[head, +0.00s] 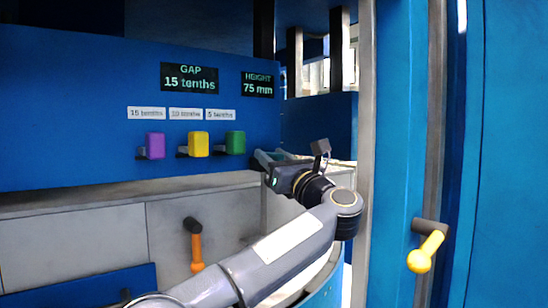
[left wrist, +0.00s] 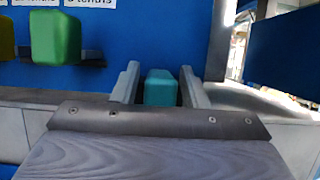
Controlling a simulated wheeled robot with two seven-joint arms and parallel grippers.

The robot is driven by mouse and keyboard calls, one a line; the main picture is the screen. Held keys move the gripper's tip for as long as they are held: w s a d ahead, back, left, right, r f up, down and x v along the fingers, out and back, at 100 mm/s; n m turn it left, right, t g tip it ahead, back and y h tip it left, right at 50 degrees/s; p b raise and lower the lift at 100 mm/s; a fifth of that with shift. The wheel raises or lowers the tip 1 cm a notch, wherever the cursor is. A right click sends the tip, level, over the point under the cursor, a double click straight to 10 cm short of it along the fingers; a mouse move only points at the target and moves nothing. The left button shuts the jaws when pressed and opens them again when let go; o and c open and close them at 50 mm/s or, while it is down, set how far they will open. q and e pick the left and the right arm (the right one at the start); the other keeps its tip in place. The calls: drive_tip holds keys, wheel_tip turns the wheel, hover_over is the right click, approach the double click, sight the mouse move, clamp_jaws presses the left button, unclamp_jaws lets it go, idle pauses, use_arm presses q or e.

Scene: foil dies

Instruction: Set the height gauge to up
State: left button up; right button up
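The height display (head: 258,84) on the blue panel reads "HEIGHT 75 mm". My left gripper (head: 266,157) is at the panel's right edge, below that display and to the right of the green block. In the left wrist view its two fingers (left wrist: 160,86) stand apart, with a teal block (left wrist: 161,88) between them. Narrow gaps seem to show beside the block, and I cannot tell whether a finger touches it. In the head view the gripper mostly hides this block. No label on it is visible. My right gripper is not in view.
A gap display (head: 189,78) reads "15 tenths". Below it are purple (head: 155,146), yellow (head: 198,144) and green (head: 235,142) blocks under white labels. An orange-handled lever (head: 196,250) is on the grey front. A yellow-handled lever (head: 428,250) is on the blue post at right.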

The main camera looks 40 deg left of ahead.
use_arm(q)
clamp_jaws()
wheel_tip(320, 180, up, 7)
drive_tip(key=p, duration=0.3)
drive_tip(key=shift+p, duration=0.3)
drive_tip(key=shift+r, duration=0.45)
drive_tip(key=shift+s+r, duration=0.15)
drive_tip(key=shift+o, duration=1.1)
unclamp_jaws()
drive_tip(key=b+v, duration=0.3)
drive_tip(key=v, duration=0.4)
drive_tip(key=shift+d+f, duration=0.25)
drive_tip(key=shift+d, duration=0.1)
